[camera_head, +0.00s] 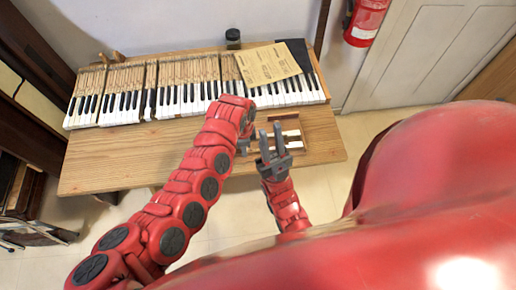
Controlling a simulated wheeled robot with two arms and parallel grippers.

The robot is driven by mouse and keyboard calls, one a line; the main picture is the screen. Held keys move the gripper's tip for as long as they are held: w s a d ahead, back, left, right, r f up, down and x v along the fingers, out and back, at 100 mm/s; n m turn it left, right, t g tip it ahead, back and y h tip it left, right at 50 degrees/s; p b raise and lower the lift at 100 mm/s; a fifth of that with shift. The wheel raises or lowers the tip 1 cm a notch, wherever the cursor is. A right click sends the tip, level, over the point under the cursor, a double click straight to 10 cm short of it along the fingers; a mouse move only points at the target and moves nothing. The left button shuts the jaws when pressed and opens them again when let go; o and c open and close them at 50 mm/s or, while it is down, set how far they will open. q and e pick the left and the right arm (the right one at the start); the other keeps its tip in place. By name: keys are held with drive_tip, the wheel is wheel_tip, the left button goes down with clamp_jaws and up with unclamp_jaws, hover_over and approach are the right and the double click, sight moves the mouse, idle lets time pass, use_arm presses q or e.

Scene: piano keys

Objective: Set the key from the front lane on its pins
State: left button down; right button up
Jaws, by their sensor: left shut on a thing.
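My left gripper (243,148) reaches down beside the wooden tray, at the end of the red arm that comes in from the left. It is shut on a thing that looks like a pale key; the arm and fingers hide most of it. My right gripper (270,130) is open, its two grey fingers apart and pointing away from me, with nothing seen between them. A pale key-like piece (291,133) lies in the wooden tray (304,155). The keyboard (175,100) runs along the back of the table; its narrow gaps and pins are too small to make out.
A printed brown sheet (268,65) and a dark board (297,52) lie over the keyboard's right part. A dark jar (233,38) stands behind. A fire extinguisher (366,20) hangs on the wall.

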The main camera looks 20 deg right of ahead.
use_arm(q)
drive_tip(key=shift+r, duration=0.1)
wheel_tip(320, 180, up, 8)
drive_tip(key=p, duration=0.8)
drive_tip(key=shift+r, duration=0.2)
idle(0.4)
